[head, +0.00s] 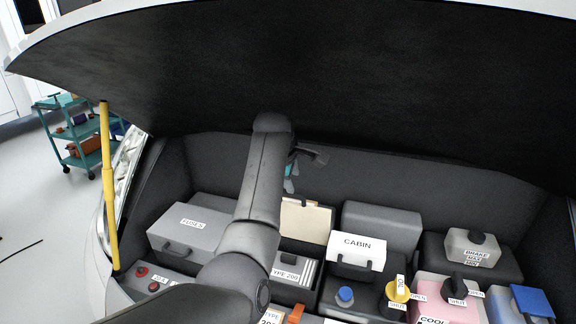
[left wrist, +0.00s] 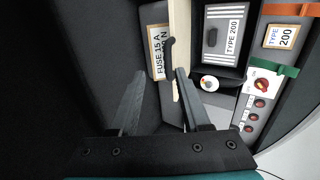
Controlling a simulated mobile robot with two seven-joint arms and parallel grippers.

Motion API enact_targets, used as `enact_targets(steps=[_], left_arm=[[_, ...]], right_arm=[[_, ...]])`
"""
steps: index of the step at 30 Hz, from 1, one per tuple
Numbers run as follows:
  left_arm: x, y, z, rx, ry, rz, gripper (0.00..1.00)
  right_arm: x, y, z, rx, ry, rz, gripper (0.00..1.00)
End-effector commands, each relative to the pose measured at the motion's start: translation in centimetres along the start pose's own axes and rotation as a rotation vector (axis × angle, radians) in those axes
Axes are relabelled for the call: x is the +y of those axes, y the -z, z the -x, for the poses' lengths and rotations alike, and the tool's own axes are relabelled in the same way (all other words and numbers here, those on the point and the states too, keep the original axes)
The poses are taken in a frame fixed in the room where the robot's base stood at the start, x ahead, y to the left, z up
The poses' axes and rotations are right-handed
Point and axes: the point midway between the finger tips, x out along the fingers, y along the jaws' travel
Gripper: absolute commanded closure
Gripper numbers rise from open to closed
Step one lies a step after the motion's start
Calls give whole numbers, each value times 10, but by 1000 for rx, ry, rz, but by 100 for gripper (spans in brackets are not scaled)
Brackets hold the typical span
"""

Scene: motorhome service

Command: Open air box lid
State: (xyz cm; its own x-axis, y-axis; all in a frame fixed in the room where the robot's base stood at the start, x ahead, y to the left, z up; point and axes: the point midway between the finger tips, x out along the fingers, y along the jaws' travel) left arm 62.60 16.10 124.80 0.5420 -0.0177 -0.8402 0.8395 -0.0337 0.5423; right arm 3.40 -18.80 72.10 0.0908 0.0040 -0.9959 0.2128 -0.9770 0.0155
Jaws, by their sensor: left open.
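The air box (head: 293,291) stands in the engine bay with a TYPE 200 filter showing inside it. A beige panel (head: 305,221), which looks like the inner face of its lid, stands upright at the box's back edge. In the left wrist view the panel (left wrist: 181,28) is seen nearly edge-on, with a black handle (left wrist: 169,54) at its side. My left gripper (head: 308,156) is above and behind the panel, partly hidden by my arm. In the left wrist view its fingers (left wrist: 160,75) are apart, with the handle just beyond their tips. I cannot tell whether they touch it. My right gripper is out of view.
A raised black hood (head: 350,70) hangs over the bay, with a yellow prop (head: 107,190) at left. A FUSES box (head: 190,226) is left of my arm. A CABIN box (head: 357,252), yellow knob (head: 398,291) and pink coolant tank (head: 443,312) are at right.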

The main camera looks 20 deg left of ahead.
Motion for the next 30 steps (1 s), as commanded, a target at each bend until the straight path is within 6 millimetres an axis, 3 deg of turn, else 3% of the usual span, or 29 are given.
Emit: enact_targets(steps=[12, 24, 30], left_arm=[[1, 0, 52, 0, -7, 0, 53], [1, 0, 59, 0, -6, 0, 53], [-4, 9, 50, 38, -24, -64, 74]], right_arm=[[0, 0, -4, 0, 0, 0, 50], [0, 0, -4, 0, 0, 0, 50], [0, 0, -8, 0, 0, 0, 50]])
